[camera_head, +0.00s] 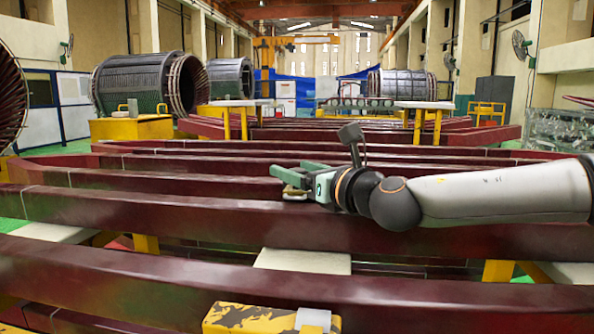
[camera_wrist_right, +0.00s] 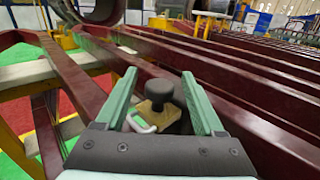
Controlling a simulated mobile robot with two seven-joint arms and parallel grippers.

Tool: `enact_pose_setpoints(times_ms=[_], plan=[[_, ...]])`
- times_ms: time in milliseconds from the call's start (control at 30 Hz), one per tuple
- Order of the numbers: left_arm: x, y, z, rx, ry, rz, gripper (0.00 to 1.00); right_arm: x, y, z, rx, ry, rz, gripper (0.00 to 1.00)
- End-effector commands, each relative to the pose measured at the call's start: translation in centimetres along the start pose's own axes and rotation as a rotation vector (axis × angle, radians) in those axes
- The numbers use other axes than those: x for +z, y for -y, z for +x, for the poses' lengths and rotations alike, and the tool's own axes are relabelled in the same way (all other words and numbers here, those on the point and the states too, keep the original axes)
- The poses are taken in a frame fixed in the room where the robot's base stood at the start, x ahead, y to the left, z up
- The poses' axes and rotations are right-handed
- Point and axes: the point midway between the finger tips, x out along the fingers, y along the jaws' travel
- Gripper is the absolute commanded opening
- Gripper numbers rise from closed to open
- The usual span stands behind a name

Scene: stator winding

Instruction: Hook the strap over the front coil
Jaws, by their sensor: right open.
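Long dark-red coil bars run across the head view. The nearest full bar (camera_head: 300,290) crosses the bottom, and another bar (camera_head: 180,213) lies behind it. My right gripper (camera_head: 292,171) reaches in from the right, above the bars, with its green fingers pointing left. It is open; in the right wrist view its fingers (camera_wrist_right: 158,76) stand apart. Between and below them shows a small tan piece (camera_wrist_right: 158,90) with a black knob and a pale loop (camera_wrist_right: 140,125). I cannot tell whether this is the strap or whether the fingers touch it. My left gripper is out of view.
A worn yellow block (camera_head: 250,319) with a pale grey piece on it stands at the bottom edge. A pale board (camera_head: 300,261) lies between the bars. A yellow stand (camera_head: 130,128) and large cylindrical stators (camera_head: 135,85) are farther back. Gaps separate the bars.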

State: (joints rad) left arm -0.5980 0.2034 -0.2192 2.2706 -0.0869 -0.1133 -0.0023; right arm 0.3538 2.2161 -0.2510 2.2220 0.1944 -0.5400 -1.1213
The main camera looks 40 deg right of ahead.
Motion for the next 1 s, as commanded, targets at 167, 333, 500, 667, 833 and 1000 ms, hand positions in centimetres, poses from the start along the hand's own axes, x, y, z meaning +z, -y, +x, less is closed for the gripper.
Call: enact_pose_setpoints(times_ms=[167,333,500,667,833,1000], plan=[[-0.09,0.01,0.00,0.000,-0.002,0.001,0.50,0.01,0.01,0.05,0.000,0.000,0.000,0.70],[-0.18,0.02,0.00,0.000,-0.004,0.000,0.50,0.01,0.01,0.04,0.000,0.000,0.000,0.60],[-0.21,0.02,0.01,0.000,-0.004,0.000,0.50,0.01,0.01,0.03,0.000,0.000,0.000,0.41],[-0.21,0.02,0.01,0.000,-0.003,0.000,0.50,0.01,0.01,0.03,0.000,0.000,-0.001,0.23],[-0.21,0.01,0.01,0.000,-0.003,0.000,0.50,0.01,0.01,0.03,0.000,0.000,-0.001,0.04],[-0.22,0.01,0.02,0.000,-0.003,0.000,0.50,0.01,0.00,0.02,0.000,0.000,-0.001,0.00]])
